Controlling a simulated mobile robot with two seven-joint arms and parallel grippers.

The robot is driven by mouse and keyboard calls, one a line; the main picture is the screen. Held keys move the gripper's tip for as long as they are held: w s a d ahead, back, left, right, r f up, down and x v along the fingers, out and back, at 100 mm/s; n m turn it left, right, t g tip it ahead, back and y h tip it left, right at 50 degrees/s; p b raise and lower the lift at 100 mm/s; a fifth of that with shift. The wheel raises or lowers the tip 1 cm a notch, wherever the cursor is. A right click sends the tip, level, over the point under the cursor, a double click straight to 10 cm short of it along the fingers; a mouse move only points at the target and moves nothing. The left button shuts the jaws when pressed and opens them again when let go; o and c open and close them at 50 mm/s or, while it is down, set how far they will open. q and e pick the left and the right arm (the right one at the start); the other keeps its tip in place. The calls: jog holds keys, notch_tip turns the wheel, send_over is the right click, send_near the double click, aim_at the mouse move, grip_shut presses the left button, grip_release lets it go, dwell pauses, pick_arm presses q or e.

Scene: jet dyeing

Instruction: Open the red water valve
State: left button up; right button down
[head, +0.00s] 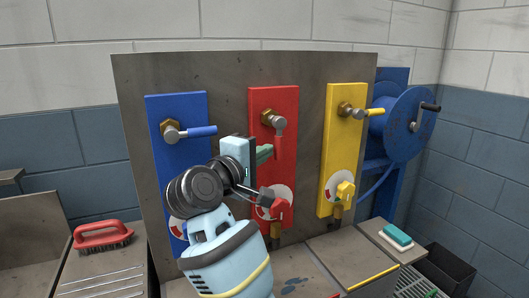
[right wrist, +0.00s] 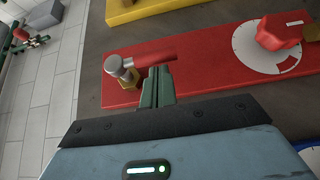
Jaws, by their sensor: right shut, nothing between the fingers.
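The red water valve has a red lever (head: 279,142) on a red panel (head: 287,97); the lever hangs down along the panel from a brass fitting. In the right wrist view the lever (right wrist: 157,57) lies along the red panel (right wrist: 195,65), beside its brass fitting. My right gripper (head: 267,151) is shut and empty, with its green fingertips just left of the lever. In the right wrist view the fingertips (right wrist: 159,72) are right beside the lever; I cannot tell whether they touch it. A red knob (head: 279,208) sits on a white dial lower on the panel. My left gripper is not in view.
A blue panel (head: 165,108) with a sideways blue lever (head: 201,132) stands left, and a yellow panel (head: 346,100) with a sideways yellow lever (head: 382,110) right. A blue hose reel (head: 400,125), a red brush (head: 101,234) and a teal sponge (head: 397,235) are nearby.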

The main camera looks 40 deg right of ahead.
dwell(0.4)
jog(key=shift+f, duration=0.1)
jog(key=shift+d+f+b, duration=0.1)
jog(key=shift+d+b, duration=0.05)
jog(key=shift+b, duration=0.35)
